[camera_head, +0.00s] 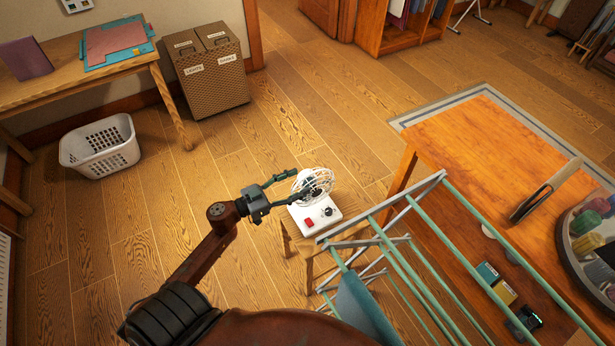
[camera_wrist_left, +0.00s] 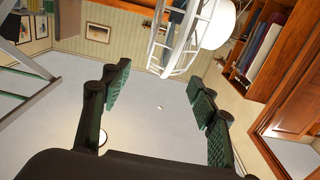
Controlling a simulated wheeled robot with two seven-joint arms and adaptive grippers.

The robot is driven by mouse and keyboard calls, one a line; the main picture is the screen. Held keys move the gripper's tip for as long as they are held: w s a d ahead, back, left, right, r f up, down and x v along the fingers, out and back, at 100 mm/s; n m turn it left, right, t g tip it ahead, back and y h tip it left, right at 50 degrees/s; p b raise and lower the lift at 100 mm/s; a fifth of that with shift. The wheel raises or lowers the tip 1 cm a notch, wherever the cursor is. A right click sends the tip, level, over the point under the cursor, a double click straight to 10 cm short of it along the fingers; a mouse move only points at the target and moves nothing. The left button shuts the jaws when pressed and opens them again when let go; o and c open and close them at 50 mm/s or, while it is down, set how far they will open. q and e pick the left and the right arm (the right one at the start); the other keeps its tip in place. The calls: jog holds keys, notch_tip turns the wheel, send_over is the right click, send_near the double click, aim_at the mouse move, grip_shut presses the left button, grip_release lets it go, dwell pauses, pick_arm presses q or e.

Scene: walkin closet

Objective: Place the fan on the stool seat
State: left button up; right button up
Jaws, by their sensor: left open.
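The white fan (camera_head: 322,213), with a round wire cage and a box base bearing a red switch and a dark knob, stands upright in the middle of the head view. Wooden legs of what looks like the small stool (camera_head: 287,243) show just below the base; its seat is mostly hidden. I cannot tell whether the base rests fully on it. My left gripper (camera_head: 299,184) is open, its fingers by the left side of the cage. In the left wrist view the fan (camera_wrist_left: 186,40) shows at the top, beyond the open fingers. My right gripper is not in view.
A metal drying rack (camera_head: 408,208) stands close at the right of the fan. An orange-brown wooden table (camera_head: 480,140) is behind it. A white basket (camera_head: 100,147), a woven hamper (camera_head: 207,75) and a desk (camera_head: 120,66) are at the left. The floor between is clear.

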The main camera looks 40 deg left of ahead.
pick_arm(q)
jog(key=v, duration=0.5)
jog(key=shift+s+a+p, duration=0.15)
jog(key=shift+s+p, duration=0.15)
jog(key=shift+p, duration=0.05)
jog(key=shift+f, duration=0.1)
